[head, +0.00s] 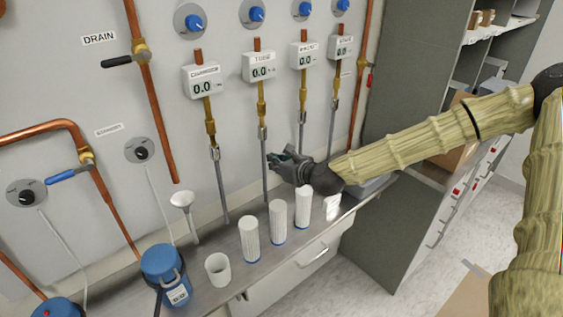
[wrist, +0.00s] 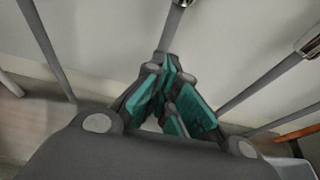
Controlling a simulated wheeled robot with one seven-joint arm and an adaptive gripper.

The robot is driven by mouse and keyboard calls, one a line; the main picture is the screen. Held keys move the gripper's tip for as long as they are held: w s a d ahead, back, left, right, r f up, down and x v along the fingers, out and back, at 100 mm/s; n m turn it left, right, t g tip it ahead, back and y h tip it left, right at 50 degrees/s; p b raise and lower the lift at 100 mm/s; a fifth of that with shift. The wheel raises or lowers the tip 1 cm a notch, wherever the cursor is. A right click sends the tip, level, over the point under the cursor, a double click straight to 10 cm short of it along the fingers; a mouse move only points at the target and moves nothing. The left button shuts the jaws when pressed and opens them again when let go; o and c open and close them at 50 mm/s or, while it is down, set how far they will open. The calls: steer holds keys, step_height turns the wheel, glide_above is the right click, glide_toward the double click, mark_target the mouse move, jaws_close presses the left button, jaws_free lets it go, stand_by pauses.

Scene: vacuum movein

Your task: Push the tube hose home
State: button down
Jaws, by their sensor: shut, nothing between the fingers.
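The tube hose (head: 265,165) is a grey line hanging under the second gauge (head: 260,66), whose label seems to read TUBE. Its metal end fitting (head: 262,133) meets the brass fitting (head: 261,101) above; I cannot tell how deeply it is seated. My gripper (head: 276,163) is shut and empty, just right of this hose in the head view. In the wrist view its teal-padded fingers (wrist: 168,62) come together below a grey hose (wrist: 176,22), which runs down behind the fingertips. I cannot tell whether the fingers touch it.
Similar hoses hang on the left (head: 220,185) and right (head: 301,134). Below stands a bench (head: 208,298) with white cylinders (head: 278,222), a white cup (head: 218,269), a funnel (head: 183,201) and a blue-topped vessel (head: 163,264). A grey cabinet (head: 402,210) stands at right.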

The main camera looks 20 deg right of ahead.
mark_target(266, 137)
steer(key=shift+w+a+r+p, duration=0.1)
steer(key=shift+w+r+p, duration=0.15)
steer(key=shift+r+p, duration=0.3)
steer(key=shift+w+a+r+p, duration=0.1)
steer(key=shift+w+r+p, duration=0.15)
steer(key=shift+r+p, duration=0.3)
steer(key=shift+w+a+r+p, duration=0.1)
steer(key=shift+w+r+p, duration=0.15)
steer(key=shift+r+p, duration=0.3)
steer(key=shift+r, duration=0.1)
steer(key=shift+r+p, duration=0.3)
steer(key=shift+r, duration=1.95)
steer(key=shift+f, duration=0.1)
